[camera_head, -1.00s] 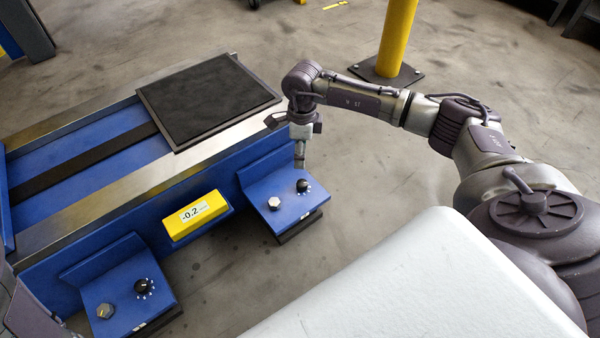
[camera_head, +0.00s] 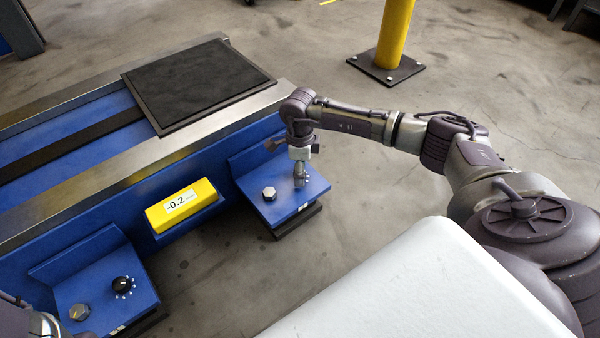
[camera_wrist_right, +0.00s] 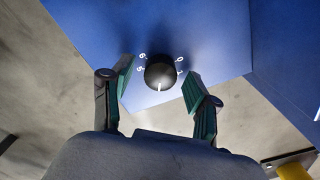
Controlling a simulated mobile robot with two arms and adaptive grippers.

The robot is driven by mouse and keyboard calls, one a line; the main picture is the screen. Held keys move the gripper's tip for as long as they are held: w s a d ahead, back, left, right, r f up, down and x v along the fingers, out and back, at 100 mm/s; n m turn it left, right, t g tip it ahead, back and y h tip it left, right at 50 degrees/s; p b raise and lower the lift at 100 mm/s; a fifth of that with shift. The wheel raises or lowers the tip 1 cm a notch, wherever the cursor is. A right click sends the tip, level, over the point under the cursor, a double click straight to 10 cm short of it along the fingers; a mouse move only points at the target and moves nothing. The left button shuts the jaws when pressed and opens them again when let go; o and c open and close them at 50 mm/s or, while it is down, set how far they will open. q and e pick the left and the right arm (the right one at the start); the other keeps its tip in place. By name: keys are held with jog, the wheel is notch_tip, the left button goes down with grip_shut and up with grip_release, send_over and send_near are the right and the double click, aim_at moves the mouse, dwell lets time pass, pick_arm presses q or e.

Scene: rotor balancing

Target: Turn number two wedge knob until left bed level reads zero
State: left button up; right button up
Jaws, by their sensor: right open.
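The yellow level (camera_head: 184,207) on the side of the blue bed reads -0.2. A black knob (camera_wrist_right: 160,75) with a white pointer and a numbered dial sits on the right blue bracket (camera_head: 255,185). In the wrist view its pointer is towards the bottom of the picture. My right gripper (camera_wrist_right: 159,84) is open, with one finger on each side of this knob and gaps between. In the head view my right gripper (camera_head: 300,182) points down over the bracket and hides the knob. A second black knob (camera_head: 122,284) is on the left bracket. The bracket labels are too small to read.
A hex bolt head (camera_head: 269,193) is left of the gripper on the right bracket, another (camera_head: 79,312) on the left bracket. A dark plate (camera_head: 198,84) lies across the bed rails. A yellow post (camera_head: 396,35) stands behind my right arm. Part of my left arm shows at bottom left.

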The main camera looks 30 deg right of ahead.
grip_shut()
jog(key=m+p, duration=0.1)
jog(key=p, duration=0.1)
jog(key=m+p, duration=0.1)
jog(key=p, duration=0.2)
jog(key=shift+r+m, duration=0.25)
jog(key=shift+m, duration=0.15)
jog(key=shift+f+m+p, duration=0.25)
jog(key=shift+m+p, duration=0.15)
grip_release()
